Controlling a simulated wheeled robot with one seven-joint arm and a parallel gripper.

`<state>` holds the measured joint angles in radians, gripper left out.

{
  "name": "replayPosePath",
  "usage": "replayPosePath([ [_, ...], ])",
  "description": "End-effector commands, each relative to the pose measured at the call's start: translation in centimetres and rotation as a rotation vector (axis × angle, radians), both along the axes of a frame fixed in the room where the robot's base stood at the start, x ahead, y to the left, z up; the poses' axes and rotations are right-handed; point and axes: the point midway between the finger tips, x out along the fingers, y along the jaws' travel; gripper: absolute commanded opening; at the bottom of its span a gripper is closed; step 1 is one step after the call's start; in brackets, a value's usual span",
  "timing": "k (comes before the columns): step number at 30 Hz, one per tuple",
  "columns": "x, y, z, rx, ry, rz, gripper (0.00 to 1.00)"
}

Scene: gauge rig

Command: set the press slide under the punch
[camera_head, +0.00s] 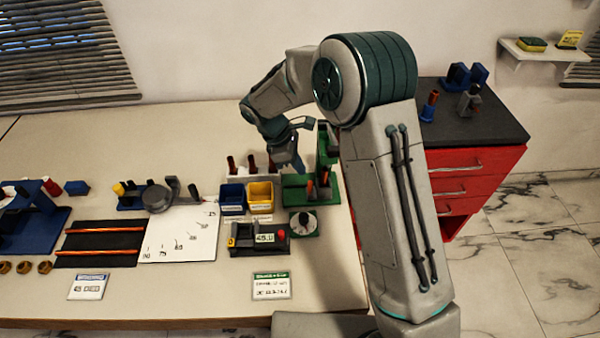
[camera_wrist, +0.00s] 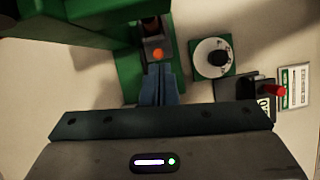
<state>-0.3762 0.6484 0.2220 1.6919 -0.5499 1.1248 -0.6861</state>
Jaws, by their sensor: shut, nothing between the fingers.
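The green press (camera_head: 331,150) stands at the right part of the bench, with its base reaching left, and fills the upper left of the wrist view (camera_wrist: 60,22). A dark slide (camera_wrist: 152,42) runs in a channel of the green base and carries an orange-topped round piece (camera_wrist: 157,54). My gripper (camera_head: 299,169) is low over the press base in the head view. In the wrist view its blue fingers (camera_wrist: 158,72) are together and empty, with their tips close to the near end of the slide. I cannot tell whether they touch it. The punch is not clearly visible.
A green-based dial (camera_head: 304,223) and a readout box with a red button (camera_head: 258,238) stand in front of the press. A blue bin (camera_head: 232,199) and a yellow bin (camera_head: 260,196) are to its left. A label card (camera_head: 271,286) lies near the front edge.

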Motion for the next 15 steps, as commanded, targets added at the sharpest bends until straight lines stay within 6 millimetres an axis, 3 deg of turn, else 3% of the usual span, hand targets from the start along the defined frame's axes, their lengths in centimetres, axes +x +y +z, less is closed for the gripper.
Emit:
replayPosePath([
  [1,-0.6,0.8,-1.1,-0.028,0.002,0.039,0.00],
  [6,-3.0,3.3,-2.5,-0.176,-0.004,0.200,0.00],
  [15,-6.9,7.8,-2.8,-0.454,-0.094,0.459,0.00],
])
